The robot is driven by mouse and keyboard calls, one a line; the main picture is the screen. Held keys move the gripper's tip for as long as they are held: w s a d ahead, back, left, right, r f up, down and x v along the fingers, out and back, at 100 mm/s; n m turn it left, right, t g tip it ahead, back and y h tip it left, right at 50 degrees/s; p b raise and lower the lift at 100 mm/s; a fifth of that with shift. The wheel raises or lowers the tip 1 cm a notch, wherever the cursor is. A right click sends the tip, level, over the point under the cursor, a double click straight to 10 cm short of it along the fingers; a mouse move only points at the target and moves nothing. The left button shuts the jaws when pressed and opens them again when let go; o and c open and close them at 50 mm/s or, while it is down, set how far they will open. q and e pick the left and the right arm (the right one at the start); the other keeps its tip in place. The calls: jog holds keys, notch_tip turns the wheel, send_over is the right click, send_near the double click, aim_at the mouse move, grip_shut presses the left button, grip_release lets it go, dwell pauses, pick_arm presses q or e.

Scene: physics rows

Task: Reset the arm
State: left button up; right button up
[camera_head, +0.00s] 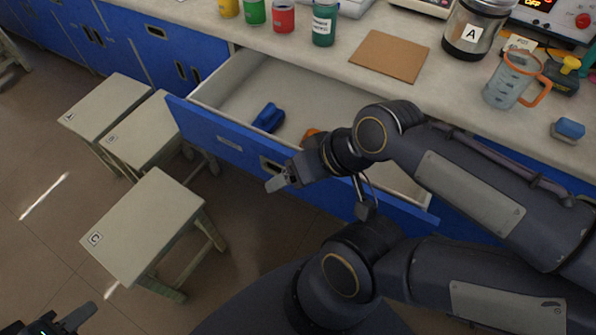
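My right arm reaches in from the right, over the open blue-fronted drawer (225,137). My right gripper (278,182) is by the top edge of the drawer front, its grey fingers seen nearly edge-on, so its opening does not show. I see nothing held in it. My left gripper (72,318) is low in the bottom left corner, over the floor, partly cut off by the picture edge. Its opening is unclear. In the drawer lie a blue object (268,118) and an orange object (311,134), which is partly hidden by my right arm.
Stools (143,225) stand left of the drawer. The counter above holds several coloured cans (283,16), a brown board (389,56), a jar marked A (473,30), a measuring jug (511,80) and a blue block (568,129). Open floor lies at left.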

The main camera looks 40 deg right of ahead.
notch_tip(320, 180, up, 16)
jog(key=p, duration=1.6)
jog(key=shift+r, duration=0.25)
